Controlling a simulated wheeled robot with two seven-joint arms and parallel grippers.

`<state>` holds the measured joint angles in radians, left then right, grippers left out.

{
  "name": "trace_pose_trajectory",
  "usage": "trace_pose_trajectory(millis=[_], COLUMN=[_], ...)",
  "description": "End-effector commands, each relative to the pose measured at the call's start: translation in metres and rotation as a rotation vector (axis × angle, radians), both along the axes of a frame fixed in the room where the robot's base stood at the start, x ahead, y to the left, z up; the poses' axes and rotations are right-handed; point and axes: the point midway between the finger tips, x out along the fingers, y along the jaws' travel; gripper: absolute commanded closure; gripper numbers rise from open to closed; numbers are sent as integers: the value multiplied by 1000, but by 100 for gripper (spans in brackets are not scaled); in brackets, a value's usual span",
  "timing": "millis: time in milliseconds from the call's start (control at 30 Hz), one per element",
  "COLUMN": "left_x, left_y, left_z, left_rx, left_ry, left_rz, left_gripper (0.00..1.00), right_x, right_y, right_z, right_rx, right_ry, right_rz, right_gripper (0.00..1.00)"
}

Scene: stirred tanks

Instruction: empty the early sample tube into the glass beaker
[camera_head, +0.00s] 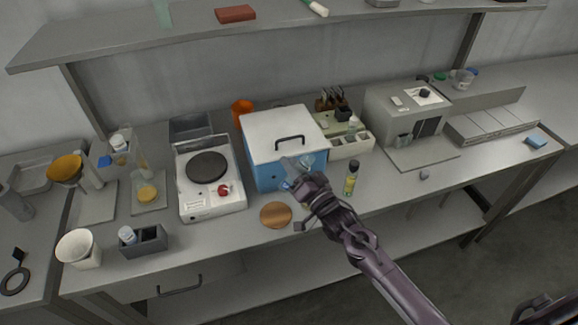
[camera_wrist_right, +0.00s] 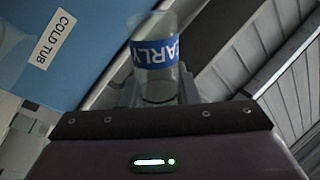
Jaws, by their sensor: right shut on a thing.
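My right gripper (camera_head: 303,186) is in front of the blue cold tub. It is shut on the early sample tube, a clear tube with a blue band reading "EARLY" (camera_wrist_right: 157,52) in the right wrist view. In the head view the tube is small and hard to make out at the fingers. I cannot pick out the glass beaker with certainty.
The cold tub (camera_head: 261,165) has a white lid with a black handle. A hotplate (camera_head: 207,197) stands left of it, and a cork disc (camera_head: 276,215) lies in front. A dark yellow-labelled bottle (camera_head: 351,180) stands close to the gripper's right. A white cup (camera_head: 79,249) is at far left.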

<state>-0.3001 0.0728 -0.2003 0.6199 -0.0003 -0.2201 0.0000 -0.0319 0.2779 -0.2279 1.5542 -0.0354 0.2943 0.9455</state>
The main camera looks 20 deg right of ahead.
Motion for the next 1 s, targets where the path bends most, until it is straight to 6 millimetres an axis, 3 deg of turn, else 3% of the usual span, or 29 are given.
trace_pose_trajectory(millis=[100,433,633,1000], left_x=[0,0,0,0], left_y=[-1,4,6,6], left_z=[15,42,46,46], left_rx=[-1,4,7,8], left_ry=[0,0,-1,-1], left_rz=[-1,-3,-3,-2], left_gripper=[47,47,47,47], right_x=[1,3,4,4], right_y=[-8,-25,-29,-29], right_z=[14,26,26,26], right_rx=[-245,-591,-685,-696], right_ry=[-31,-75,-86,-88], right_rz=[3,1,1,0], right_gripper=[96,96,96,96])
